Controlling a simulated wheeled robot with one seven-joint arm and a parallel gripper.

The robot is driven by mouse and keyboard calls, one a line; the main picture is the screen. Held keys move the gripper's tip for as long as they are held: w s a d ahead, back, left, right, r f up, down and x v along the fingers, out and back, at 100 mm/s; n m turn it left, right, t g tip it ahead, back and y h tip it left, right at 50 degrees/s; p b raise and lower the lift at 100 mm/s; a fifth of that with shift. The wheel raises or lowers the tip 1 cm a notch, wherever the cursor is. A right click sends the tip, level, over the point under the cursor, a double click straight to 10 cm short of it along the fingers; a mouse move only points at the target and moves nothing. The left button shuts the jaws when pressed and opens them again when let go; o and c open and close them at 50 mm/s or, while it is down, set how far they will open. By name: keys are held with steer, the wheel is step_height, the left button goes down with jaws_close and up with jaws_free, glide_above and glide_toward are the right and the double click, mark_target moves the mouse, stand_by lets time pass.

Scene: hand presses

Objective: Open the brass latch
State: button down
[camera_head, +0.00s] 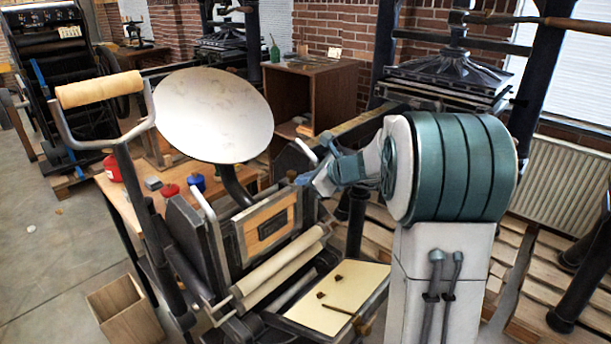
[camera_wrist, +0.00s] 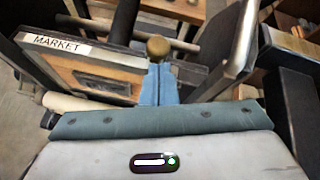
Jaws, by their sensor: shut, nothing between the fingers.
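A round brass-coloured knob (camera_wrist: 158,46), which looks like the brass latch, shows in the wrist view just beyond the fingertips. My gripper (camera_wrist: 158,68) has its blue fingers pressed together with nothing between them. The fingertips line up with the knob; I cannot tell whether they touch it. In the head view my gripper (camera_head: 303,181) is above the right side of the hand press, near the upper right corner of its wooden frame (camera_head: 245,238). I cannot make out the knob there. The frame's edge carries a MARKET label (camera_wrist: 57,41) in the wrist view.
A round pale disc (camera_head: 214,114) rises above the press. A lever with a wooden handle (camera_head: 99,90) stands at its left. Pale rollers (camera_head: 280,268) and a cream tray (camera_head: 335,297) lie in front.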

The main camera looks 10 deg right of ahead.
mark_target(292, 171)
steer(key=shift+w+a+r+g+h+p, duration=0.1)
steer(key=shift+r+g+h+p, duration=0.45)
steer(key=shift+p, duration=2.3)
steer(key=shift+w+a+r+g+h+p, duration=0.2)
steer(key=shift+w+a+r+g+p, duration=0.3)
steer(key=shift+p, duration=1.8)
steer(key=shift+w+a+r+g+h+p, duration=0.3)
steer(key=shift+w+r+p, duration=0.45)
steer(key=shift+p, duration=1.6)
steer(key=shift+w+a+r+g+h+p, duration=0.15)
steer(key=shift+w+a+r+g+p, duration=0.4)
steer(key=shift+p, duration=1.75)
steer(key=shift+w, duration=0.3)
steer(key=shift+r, duration=0.15)
steer(key=shift+r+p, duration=0.7)
steer(key=shift+p, duration=0.05)
